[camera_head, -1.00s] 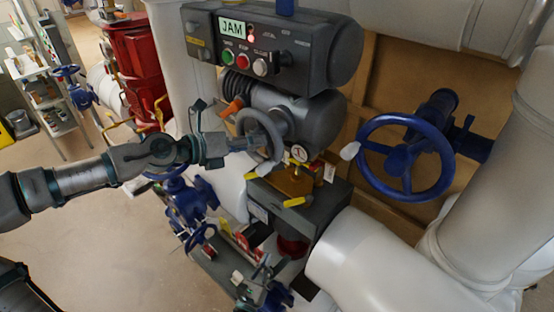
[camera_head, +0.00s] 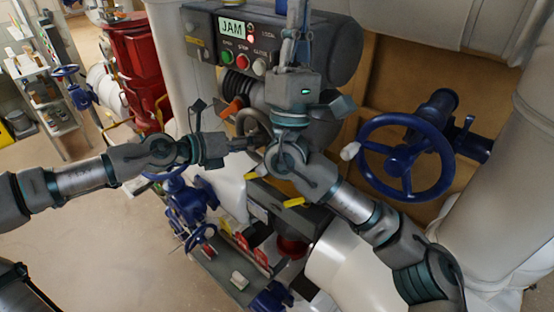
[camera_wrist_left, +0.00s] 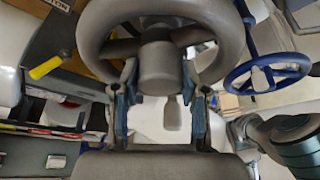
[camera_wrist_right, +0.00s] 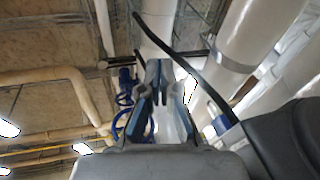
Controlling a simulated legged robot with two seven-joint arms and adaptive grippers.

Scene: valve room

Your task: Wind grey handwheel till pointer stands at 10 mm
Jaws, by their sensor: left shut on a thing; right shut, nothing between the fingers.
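The grey handwheel (camera_head: 241,122) is on the dark actuator in the head view, partly hidden behind my right arm. Its thick rim and hub (camera_wrist_left: 158,66) fill the upper middle of the left wrist view. My right gripper (camera_head: 297,25) is raised upright in front of the actuator, away from the handwheel. Its fingers (camera_wrist_right: 157,72) are shut and empty, pointing at the ceiling. I cannot make out the pointer or its scale.
The control panel (camera_head: 245,58) reads JAM, with a red lamp lit. A blue handwheel (camera_head: 404,156) stands to the right, close to my right arm. Blue valves (camera_head: 186,205) lie below left. White pipes (camera_head: 337,262) crowd the lower right. Open floor is at the left.

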